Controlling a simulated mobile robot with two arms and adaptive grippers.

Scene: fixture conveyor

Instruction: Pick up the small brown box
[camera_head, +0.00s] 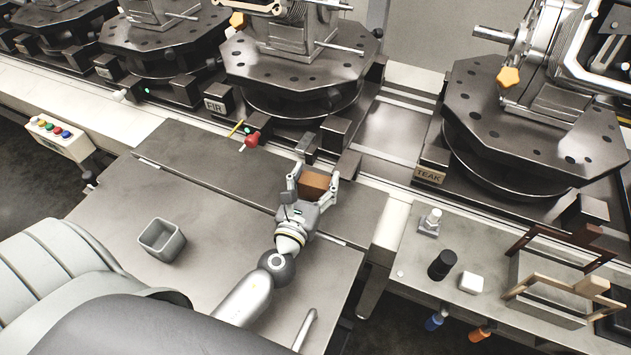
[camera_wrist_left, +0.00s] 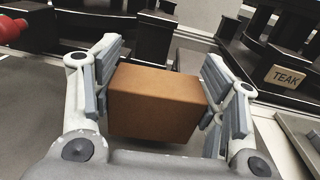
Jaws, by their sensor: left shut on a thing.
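The small brown box (camera_head: 314,182) is between the fingers of my left gripper (camera_head: 313,186), over the far right part of the grey metal table. In the left wrist view the brown box (camera_wrist_left: 155,104) fills the gap between the two finger pads of the left gripper (camera_wrist_left: 160,100). The gripper is shut on it. I cannot tell whether the box's underside touches the table. My right gripper is not in view.
A grey square bin (camera_head: 162,240) stands on the table (camera_head: 120,205) at left. A red knob (camera_head: 251,139) and dark blocks edge the conveyor behind the box. A right side table holds a black cylinder (camera_head: 442,264), a white block (camera_head: 471,282) and wooden frames.

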